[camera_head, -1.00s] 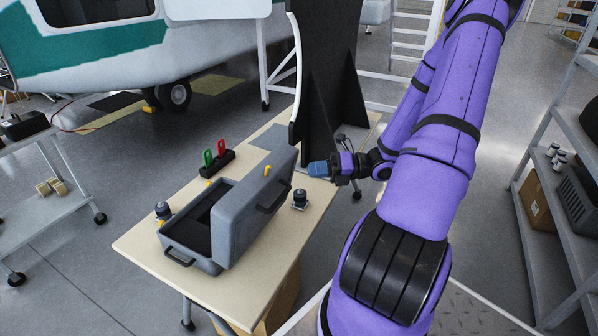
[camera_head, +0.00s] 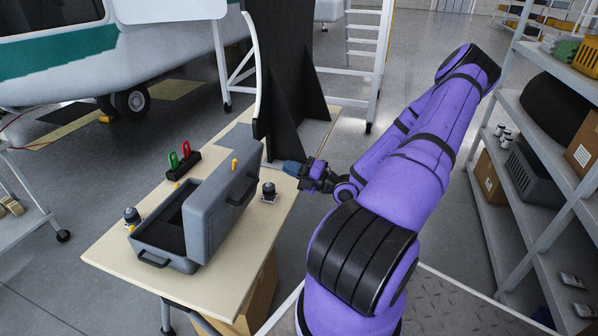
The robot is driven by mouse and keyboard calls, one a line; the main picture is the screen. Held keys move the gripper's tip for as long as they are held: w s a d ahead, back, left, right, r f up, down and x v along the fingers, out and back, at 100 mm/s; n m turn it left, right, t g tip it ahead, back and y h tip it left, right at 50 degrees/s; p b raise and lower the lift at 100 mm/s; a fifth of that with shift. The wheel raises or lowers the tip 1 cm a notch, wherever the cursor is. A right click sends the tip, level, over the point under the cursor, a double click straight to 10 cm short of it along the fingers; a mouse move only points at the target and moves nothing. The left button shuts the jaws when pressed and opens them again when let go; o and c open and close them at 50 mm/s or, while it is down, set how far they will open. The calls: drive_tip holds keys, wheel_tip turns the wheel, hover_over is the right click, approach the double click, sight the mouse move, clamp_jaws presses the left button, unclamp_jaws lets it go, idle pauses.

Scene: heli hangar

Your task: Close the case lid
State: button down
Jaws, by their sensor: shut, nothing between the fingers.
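The grey case (camera_head: 165,243) lies on a wooden-topped table, with its dark inside showing. Its lid (camera_head: 222,205) stands up, open, on the right side of the case, with a dark handle on its outer face. A yellow piece shows at the lid's top edge. My gripper (camera_head: 290,168) is shut and empty, with blue fingertips pointing left. It is to the right of the lid's upper edge, apart from it in the picture, near a black upright panel.
A black panel (camera_head: 285,75) stands at the table's far end. Shelves (camera_head: 500,215) stand right; a helicopter (camera_head: 60,55) stands behind.

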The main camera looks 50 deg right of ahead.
sight(257, 154)
drive_tip(key=x, duration=0.8)
drive_tip(key=shift+w+a, duration=0.1)
drive_tip(key=shift+w, duration=0.2)
drive_tip(key=shift+r, duration=0.1)
